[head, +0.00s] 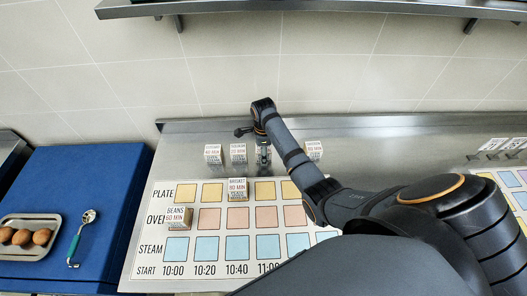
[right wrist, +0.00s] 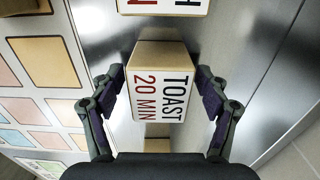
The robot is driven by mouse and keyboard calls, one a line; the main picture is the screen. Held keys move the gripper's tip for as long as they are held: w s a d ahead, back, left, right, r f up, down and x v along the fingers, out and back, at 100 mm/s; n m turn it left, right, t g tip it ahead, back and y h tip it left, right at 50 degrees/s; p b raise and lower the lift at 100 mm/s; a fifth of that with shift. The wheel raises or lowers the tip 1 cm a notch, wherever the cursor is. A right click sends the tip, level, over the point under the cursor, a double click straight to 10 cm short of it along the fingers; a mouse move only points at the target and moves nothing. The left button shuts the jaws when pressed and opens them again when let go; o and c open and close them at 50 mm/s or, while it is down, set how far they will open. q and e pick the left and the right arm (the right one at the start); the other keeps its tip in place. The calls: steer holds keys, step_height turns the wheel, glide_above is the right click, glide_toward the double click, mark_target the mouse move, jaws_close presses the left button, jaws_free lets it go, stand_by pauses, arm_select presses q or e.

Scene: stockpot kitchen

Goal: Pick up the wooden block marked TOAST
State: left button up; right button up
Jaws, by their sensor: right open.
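The wooden block marked TOAST 20 MIN (right wrist: 160,88) stands in the middle of the right wrist view, its white lettered face toward the camera. My right gripper (right wrist: 161,80) is open, with one finger on each side of the block and small gaps visible. In the head view my right gripper (head: 263,147) reaches down over the row of blocks at the back of the steel counter and largely hides the block there. My left gripper is not in view.
Blocks stand close by in the row, left (head: 238,153) and right (head: 313,150). The BRISKET block (head: 237,189) and BEANS block (head: 178,219) stand on the schedule board (head: 147,235). A tray (head: 8,251) of brown items and a spoon (head: 81,238) lie on the blue surface at left.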

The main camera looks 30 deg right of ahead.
steer(key=c, duration=1.3)
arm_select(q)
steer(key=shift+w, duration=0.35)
